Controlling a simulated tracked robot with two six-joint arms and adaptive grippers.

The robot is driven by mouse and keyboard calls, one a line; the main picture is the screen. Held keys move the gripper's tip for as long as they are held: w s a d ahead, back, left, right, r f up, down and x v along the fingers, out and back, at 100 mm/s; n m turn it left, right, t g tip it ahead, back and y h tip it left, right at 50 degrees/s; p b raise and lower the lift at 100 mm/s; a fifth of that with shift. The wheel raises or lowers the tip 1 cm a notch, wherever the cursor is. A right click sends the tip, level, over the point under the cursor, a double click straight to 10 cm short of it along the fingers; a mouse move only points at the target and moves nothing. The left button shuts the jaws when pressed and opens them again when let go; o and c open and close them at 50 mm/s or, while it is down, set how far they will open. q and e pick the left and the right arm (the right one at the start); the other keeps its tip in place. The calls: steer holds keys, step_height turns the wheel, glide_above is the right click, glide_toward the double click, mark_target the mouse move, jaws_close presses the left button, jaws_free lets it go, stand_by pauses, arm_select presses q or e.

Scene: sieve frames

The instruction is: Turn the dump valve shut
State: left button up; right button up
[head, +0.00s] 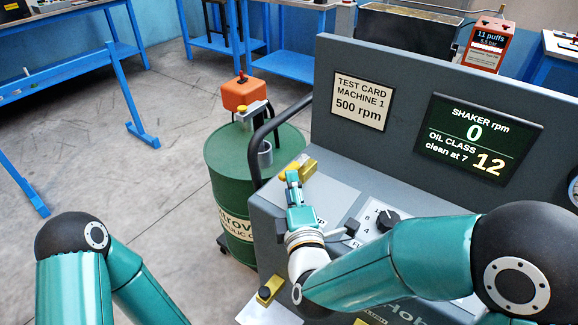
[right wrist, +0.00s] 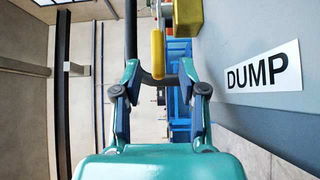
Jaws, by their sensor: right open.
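The dump valve shows in the right wrist view as a brass-yellow body (right wrist: 188,16) with a yellow handle (right wrist: 157,54), beside a white DUMP label (right wrist: 258,72). In the head view the yellow valve (head: 306,166) sits at the left end of the grey machine's sloping panel. My right gripper (head: 292,180) is at the valve, partly hiding it. In the right wrist view this gripper (right wrist: 160,78) is open, and the handle shows between and just beyond its fingertips. I cannot tell whether they touch. My left arm shows at lower left, but its gripper is out of view.
The grey machine (head: 405,55) has a screen (head: 478,138) reading 0 rpm and oil class 12. A black knob (head: 388,219) is near my right forearm. A green drum (head: 225,150) and a dark curved rail (head: 262,135) stand left of the panel.

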mark_target(288, 169)
steer(key=w, duration=0.3)
steer(key=w+a, duration=0.1)
steer(key=w, duration=0.1)
jaws_close()
stand_by(0.3)
